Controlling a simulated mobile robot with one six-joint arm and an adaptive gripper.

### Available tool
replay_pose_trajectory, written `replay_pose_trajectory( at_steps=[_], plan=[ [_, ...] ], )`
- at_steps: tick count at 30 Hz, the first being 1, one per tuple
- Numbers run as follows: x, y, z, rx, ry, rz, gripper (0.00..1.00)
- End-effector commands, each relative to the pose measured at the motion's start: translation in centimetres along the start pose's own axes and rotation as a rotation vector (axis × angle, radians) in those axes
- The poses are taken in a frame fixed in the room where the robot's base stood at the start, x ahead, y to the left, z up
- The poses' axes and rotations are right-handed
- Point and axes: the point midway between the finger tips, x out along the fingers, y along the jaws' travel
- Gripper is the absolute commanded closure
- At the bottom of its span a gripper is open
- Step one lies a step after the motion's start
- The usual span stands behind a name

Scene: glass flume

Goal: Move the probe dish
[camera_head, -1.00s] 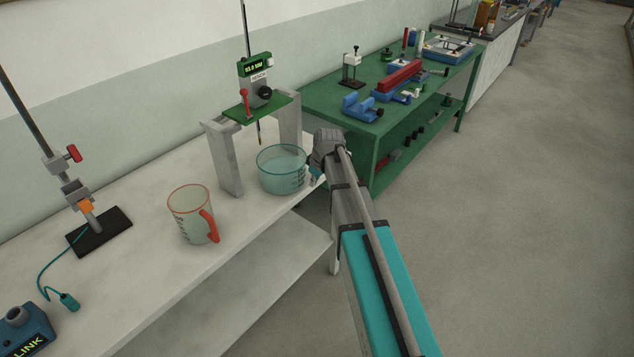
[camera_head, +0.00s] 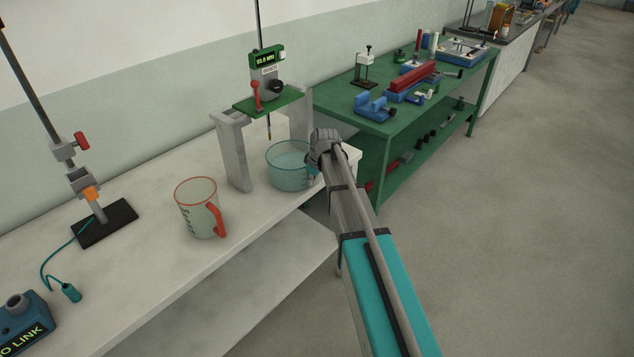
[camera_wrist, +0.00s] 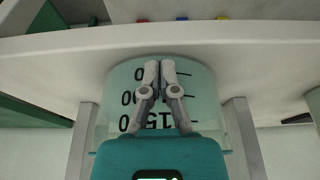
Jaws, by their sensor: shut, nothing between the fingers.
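In the head view my wrist is at the dish's right side and hides the fingers.
A red-rimmed jug (camera_head: 198,208) with a red handle stands left of the dish. The grey stand (camera_head: 233,152) carries a green plate and readout. A clamp stand (camera_head: 104,224) and blue box (camera_head: 25,322) are further left. A green table (camera_head: 400,123) with apparatus is behind right.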

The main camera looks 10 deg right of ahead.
Motion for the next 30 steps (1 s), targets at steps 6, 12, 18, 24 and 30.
replay_pose_trajectory(
  at_steps=[6, 12, 18, 24, 30],
  plan=[
    [0.0, 0.0, 0.0, 0.000, 0.000, 0.000, 1.00],
    [0.3, 0.1, -0.9, 0.000, 0.000, 0.000, 1.00],
    [1.5, 0.2, -5.0, -0.002, 0.001, -0.001, 1.00],
    [2.6, 0.1, -8.6, -0.001, 0.000, -0.001, 1.00],
    [2.7, 0.0, -9.1, 0.001, 0.000, 0.000, 1.00]
  ],
)
